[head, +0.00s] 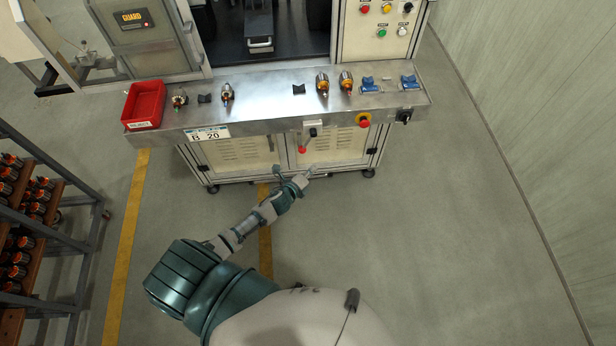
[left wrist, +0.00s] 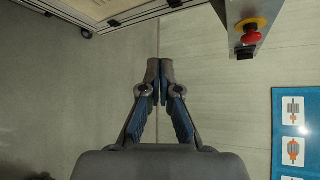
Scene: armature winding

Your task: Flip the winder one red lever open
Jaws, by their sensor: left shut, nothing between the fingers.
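The winder's bench front carries a small lever with a red knob (head: 302,149), hanging below and left of a small pale switch box (head: 313,131). My left gripper (head: 308,173) is just below the red knob in the head view, close to the lower cabinet front. I cannot tell the exact gap. In the left wrist view my left gripper (left wrist: 160,72) is shut and empty, its fingertips together. The lever does not show in the left wrist view. My right gripper is not in view.
A red emergency stop on a yellow plate (head: 363,120) sits right of the lever; it also shows in the left wrist view (left wrist: 250,33). The bench top (head: 265,105) holds a red bin (head: 146,103) and several armatures. A rack (head: 60,235) stands at left. Floor at right is clear.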

